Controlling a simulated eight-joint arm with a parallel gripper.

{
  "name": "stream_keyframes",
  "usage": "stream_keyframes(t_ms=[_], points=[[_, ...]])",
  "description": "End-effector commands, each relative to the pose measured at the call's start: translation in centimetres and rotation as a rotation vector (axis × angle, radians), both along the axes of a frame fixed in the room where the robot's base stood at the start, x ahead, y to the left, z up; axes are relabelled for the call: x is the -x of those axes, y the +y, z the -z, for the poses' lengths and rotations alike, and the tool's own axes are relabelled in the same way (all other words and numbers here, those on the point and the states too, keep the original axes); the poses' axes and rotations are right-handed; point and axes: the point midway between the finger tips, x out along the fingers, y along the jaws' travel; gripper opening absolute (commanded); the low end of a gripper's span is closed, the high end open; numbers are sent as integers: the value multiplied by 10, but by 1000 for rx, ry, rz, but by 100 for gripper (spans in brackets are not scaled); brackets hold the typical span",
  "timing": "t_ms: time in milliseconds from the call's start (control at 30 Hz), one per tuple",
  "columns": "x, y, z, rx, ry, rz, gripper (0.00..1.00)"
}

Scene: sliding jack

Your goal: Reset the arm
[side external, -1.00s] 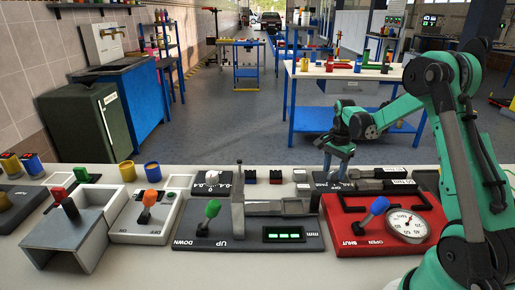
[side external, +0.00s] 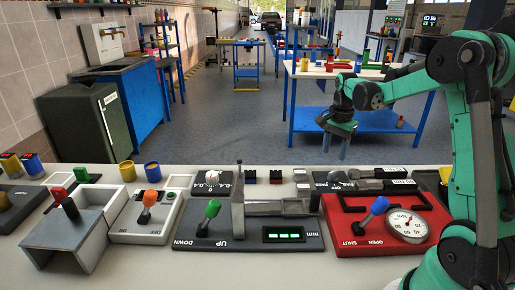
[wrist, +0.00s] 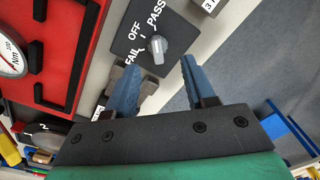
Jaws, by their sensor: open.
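My gripper (side external: 333,155) is open and empty, raised above the back edge of the bench in the side external view. In the wrist view its two blue fingers (wrist: 163,62) stand apart, with nothing between them. The grey knob (wrist: 158,46) marked FAIL, OFF and PASS lies beyond the fingertips, apart from them. The grey sliding device (side external: 275,208) sits on a dark base with a green lever (side external: 212,208) marked UP and DOWN and a green mm display (side external: 283,235).
A red panel (side external: 340,246) with a blue lever (side external: 375,210) and a round gauge (side external: 407,224) is at the right. An orange-levered box (side external: 145,225) and a grey housing (side external: 75,235) stand at the left. The air around my gripper looks clear.

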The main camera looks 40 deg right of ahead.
Motion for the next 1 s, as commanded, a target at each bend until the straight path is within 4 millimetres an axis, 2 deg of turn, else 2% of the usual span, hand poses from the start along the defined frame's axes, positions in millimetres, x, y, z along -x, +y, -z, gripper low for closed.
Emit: stream_keyframes(t_ms=[167,300,500,600,800,1000], points=[[-7,56,-30,77,-89,-321,49],[-3,109,-50,166,-181,-650,49],[18,176,-60,310,-310,-1097,49],[30,200,-58,382,-368,-1283,49],[44,226,-52,480,-439,-1505,49],[46,230,-50,498,-449,-1543,49]])
